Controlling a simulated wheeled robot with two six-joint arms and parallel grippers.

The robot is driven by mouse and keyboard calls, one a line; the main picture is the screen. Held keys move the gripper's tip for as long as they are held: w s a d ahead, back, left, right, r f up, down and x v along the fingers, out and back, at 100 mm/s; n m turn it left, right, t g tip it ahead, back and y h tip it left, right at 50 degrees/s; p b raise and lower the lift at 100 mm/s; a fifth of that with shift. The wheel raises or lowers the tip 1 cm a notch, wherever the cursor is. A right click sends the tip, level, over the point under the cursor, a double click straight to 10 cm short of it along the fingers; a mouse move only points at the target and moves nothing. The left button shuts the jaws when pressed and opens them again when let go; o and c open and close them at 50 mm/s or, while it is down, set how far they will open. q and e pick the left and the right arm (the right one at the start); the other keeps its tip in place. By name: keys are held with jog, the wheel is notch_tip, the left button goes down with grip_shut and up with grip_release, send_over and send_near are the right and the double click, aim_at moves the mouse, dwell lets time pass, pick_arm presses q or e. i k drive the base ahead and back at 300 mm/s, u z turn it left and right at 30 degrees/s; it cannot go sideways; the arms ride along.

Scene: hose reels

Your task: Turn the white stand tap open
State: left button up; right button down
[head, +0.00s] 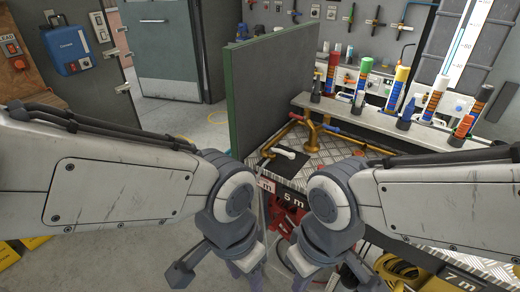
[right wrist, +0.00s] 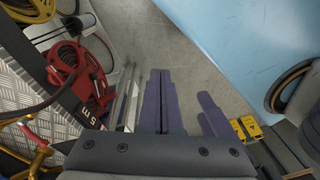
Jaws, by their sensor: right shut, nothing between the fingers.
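The white stand tap shows in the head view as a short white lever (head: 286,152) at the end of a brass pipe, low over a dark plate on the bench. Nothing touches it. My right gripper (head: 302,265) hangs in front of and below the bench edge, well short of the tap. In the right wrist view its two fingers (right wrist: 160,80) are together and empty. My left gripper (head: 247,266) hangs beside it at the bottom of the head view. Its fingers are too small and overlapped to read.
Brass pipework (head: 310,128) with red and blue levers stands beside the tap. A green-edged panel (head: 270,90) rises behind it. A shelf (head: 400,125) with coloured cylinders is at the right. A red hose reel (right wrist: 75,72) sits below the bench. Grey floor (head: 185,125) is open at left.

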aim_at(291, 156)
jog(key=z, duration=1.25)
jog(key=i, duration=0.6)
jog(key=u, duration=0.25)
